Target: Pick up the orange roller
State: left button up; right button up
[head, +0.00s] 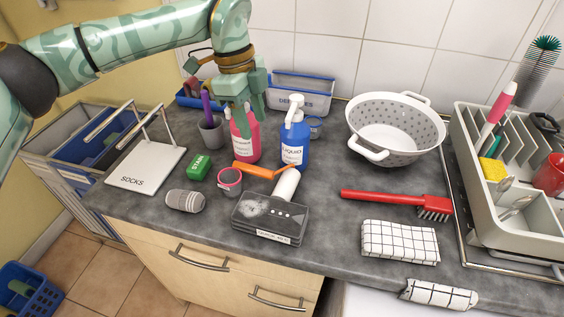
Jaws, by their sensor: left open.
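The orange roller lies on the dark grey worktop, with its orange handle (256,171) to the left and its white roller head (286,184) to the right, close behind a dark grey box (268,219). My left gripper (243,132) is open, with its fingers pointing down over the top of a pink bottle (246,146), behind and above the roller handle. It hides the bottle's top. I cannot tell whether it touches the bottle. The roller is apart from the gripper. My right gripper is not in view.
A blue pump bottle (295,140) stands right behind the roller. A pink-and-grey cup (230,182), a green block (199,167) and a grey cup (211,136) are to its left. A red brush (385,199) and a white colander (397,131) are to the right.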

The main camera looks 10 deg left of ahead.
pick_arm(q)
jog(key=b, duration=0.1)
send_over(262, 169)
jog(key=a, duration=0.2)
jog(key=f, duration=0.5)
jog(key=shift+w+d+f, duration=0.15)
jog(key=shift+d, duration=0.1)
jog(key=f, duration=0.3)
jog(key=f+b, duration=0.1)
jog(key=shift+w+d+f, duration=0.15)
jog(key=shift+d+f, duration=0.1)
jog(key=shift+d, duration=0.1)
jog(key=shift+d+f, duration=0.1)
jog(key=shift+f, duration=0.3)
jog(key=f, duration=0.1)
jog(key=f+b, duration=0.1)
jog(key=f, duration=0.3)
jog(key=shift+s+d+b, duration=0.35)
jog(key=shift+d+b, duration=0.05)
jog(key=shift+r, duration=0.15)
jog(key=shift+c, duration=0.9)
grip_shut()
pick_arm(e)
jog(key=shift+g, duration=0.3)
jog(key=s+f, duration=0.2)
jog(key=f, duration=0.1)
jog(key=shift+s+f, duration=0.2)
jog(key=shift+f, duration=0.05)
